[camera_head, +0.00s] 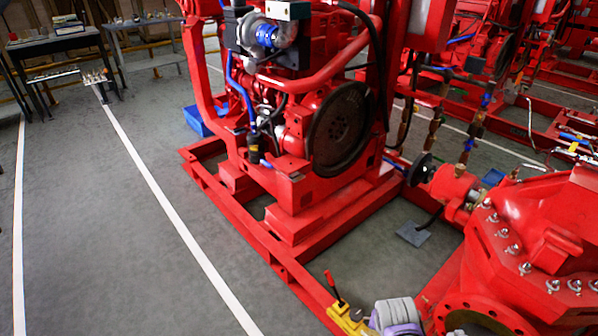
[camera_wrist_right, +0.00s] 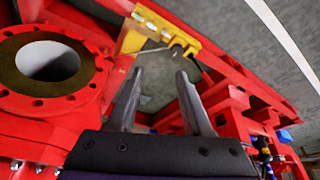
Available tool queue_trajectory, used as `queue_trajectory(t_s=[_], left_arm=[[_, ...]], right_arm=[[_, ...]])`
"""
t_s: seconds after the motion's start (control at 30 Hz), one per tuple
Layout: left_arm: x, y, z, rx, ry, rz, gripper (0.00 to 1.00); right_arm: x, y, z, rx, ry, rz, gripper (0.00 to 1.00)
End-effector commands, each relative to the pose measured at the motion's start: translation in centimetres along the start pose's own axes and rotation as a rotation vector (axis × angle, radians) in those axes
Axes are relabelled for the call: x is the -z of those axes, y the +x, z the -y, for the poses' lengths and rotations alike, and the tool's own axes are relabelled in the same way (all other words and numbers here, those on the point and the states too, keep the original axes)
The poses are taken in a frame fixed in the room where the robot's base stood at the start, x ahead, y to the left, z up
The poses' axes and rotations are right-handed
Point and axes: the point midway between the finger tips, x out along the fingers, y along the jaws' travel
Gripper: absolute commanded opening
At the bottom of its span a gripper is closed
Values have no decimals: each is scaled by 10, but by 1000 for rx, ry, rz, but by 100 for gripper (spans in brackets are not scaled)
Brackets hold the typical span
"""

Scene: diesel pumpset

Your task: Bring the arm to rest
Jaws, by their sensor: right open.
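My right gripper (camera_wrist_right: 160,76) shows in the right wrist view with its two grey fingers apart and nothing held between them. Beyond the fingertips, a yellow part (camera_wrist_right: 168,26) lies along the red base frame (camera_wrist_right: 225,68). In the head view, a grey and purple piece (camera_head: 397,314), likely my right arm, shows at the bottom edge; the right fingers cannot be made out there. The yellow part (camera_head: 350,320), with a red-tipped lever (camera_head: 332,284), is just left of it. My left gripper is in neither view.
The red pumpset engine with its dark flywheel (camera_head: 341,129) stands on the frame ahead. A red flanged pump casing (camera_head: 530,240) is close at the right; its round flange (camera_wrist_right: 45,70) is left of the fingers. Grey floor (camera_head: 90,220) at left is clear. Tables (camera_head: 55,42) stand far back.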

Motion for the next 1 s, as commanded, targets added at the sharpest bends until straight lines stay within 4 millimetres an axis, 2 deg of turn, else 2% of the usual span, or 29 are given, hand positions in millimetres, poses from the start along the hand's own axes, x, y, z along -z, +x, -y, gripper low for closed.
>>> queue_trajectory(t_s=[0.03, 0.1, 0.3, 0.5, 0.73, 1.0], left_arm=[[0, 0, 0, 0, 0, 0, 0], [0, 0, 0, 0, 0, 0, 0], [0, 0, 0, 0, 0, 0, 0], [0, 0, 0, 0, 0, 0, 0], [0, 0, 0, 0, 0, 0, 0], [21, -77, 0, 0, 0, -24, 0]], right_arm=[[-10, -20, -3, 13, -30, 0, 50], [-23, -42, -6, 30, -75, -2, 50], [-66, -91, -17, 78, -199, -8, 50], [-104, -117, -26, 114, -293, -18, 50], [-140, -131, -35, 145, -377, -30, 50], [-118, -208, -38, 149, -374, -54, 50]])
